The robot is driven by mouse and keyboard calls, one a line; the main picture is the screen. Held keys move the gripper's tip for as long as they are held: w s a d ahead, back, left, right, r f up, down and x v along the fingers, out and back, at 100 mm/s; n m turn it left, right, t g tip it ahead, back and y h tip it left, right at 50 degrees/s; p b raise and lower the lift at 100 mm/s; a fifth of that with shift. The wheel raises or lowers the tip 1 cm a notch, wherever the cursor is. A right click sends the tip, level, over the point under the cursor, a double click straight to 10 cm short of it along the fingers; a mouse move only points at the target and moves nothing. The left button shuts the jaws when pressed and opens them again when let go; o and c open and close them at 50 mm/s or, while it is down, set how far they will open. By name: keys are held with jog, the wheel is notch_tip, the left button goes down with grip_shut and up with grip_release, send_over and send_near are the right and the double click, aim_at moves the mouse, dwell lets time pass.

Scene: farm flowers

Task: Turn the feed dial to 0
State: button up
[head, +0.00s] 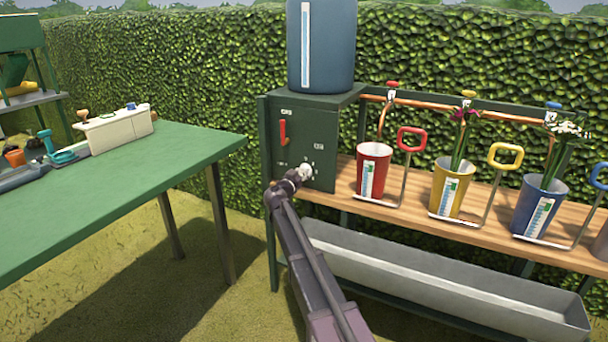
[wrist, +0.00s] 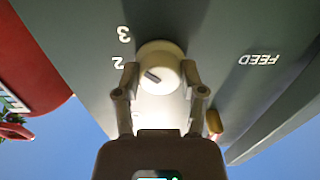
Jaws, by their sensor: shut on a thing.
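The feed dial (head: 305,172) is a round cream knob low on the front of the dark green box (head: 318,117). It also shows in the wrist view (wrist: 160,62), where the picture is upside down. A short dark mark on its face slants towards the upper left, roughly towards the printed 2. The numbers 2 and 3 show beside it; a 0 is not visible there. My gripper (head: 295,178) is at the dial. In the wrist view my gripper (wrist: 160,75) has one finger on each side of the knob and is shut on it.
A red lever (head: 283,132) is above the dial on the box. A blue tank (head: 321,45) stands on top. Red (head: 373,165), yellow (head: 450,190) and blue (head: 538,207) buckets stand on the wooden shelf to the right. A green table (head: 120,185) is at left.

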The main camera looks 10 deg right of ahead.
jog(key=shift+d, duration=0.1)
jog(key=n, duration=0.3)
jog(key=shift+s+n, duration=0.1)
jog(key=shift+n, duration=0.2)
jog(key=n, duration=0.3)
jog(key=shift+n, duration=0.3)
jog(key=n, duration=0.6)
jog(key=shift+s+d, duration=0.1)
jog(key=n, duration=0.6)
jog(key=shift+r+n, duration=0.1)
jog(key=shift+n, duration=0.2)
jog(key=n, duration=0.6)
jog(key=shift+n, duration=0.4)
